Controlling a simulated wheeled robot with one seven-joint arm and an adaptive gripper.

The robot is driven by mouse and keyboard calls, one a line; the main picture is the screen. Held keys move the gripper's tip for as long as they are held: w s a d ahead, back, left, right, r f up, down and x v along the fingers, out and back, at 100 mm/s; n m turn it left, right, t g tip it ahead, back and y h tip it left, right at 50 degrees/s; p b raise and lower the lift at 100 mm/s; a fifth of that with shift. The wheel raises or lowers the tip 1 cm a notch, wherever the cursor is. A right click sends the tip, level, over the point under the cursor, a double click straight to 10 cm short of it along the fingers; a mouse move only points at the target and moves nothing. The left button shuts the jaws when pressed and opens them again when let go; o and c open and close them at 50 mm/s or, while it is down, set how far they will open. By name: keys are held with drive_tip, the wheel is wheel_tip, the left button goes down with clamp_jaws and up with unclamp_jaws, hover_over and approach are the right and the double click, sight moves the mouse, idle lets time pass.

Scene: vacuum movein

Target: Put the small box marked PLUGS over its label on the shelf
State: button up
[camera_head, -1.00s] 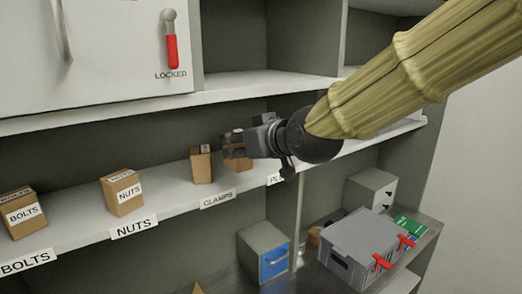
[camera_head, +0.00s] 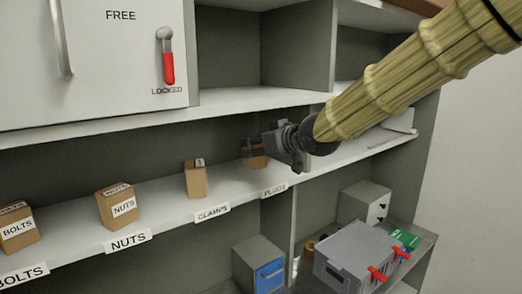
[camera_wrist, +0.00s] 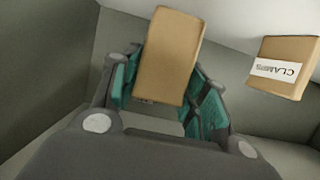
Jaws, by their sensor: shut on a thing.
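My gripper (camera_head: 256,147) is shut on a small brown box (camera_head: 254,161), which sits behind the fingers above the shelf's PLUGS label (camera_head: 274,191). In the wrist view the box (camera_wrist: 169,56) stands between the teal finger pads, tilted in the picture; no marking shows on its visible face. I cannot tell whether its bottom touches the shelf (camera_head: 225,188). The PLUGS label is on the shelf's front edge, a little right of the box in the picture.
The CLAMPS box (camera_head: 196,180) stands left of the held box, with a gap; its lettering shows in the wrist view (camera_wrist: 278,69). The NUTS box (camera_head: 118,206) and BOLTS box (camera_head: 18,229) stand further left. An upper shelf (camera_head: 235,100) runs above.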

drive_tip(key=shift+w+d+r+p, duration=0.1)
drive_tip(key=shift+w+d+p, duration=0.1)
drive_tip(key=shift+w, duration=0.2)
drive_tip(key=shift+w+d+r+p, duration=0.1)
drive_tip(key=shift+w+p, duration=0.05)
drive_tip(key=shift+w, duration=0.2)
drive_tip(key=shift+w+f, duration=0.25)
drive_tip(key=shift+w, duration=0.05)
drive_tip(key=shift+f+p, duration=1)
drive_tip(key=shift+f, duration=0.65)
drive_tip(key=shift+d, duration=0.1)
drive_tip(key=shift+f, duration=0.25)
drive_tip(key=o, duration=1.3)
drive_tip(key=shift+c, duration=0.2)
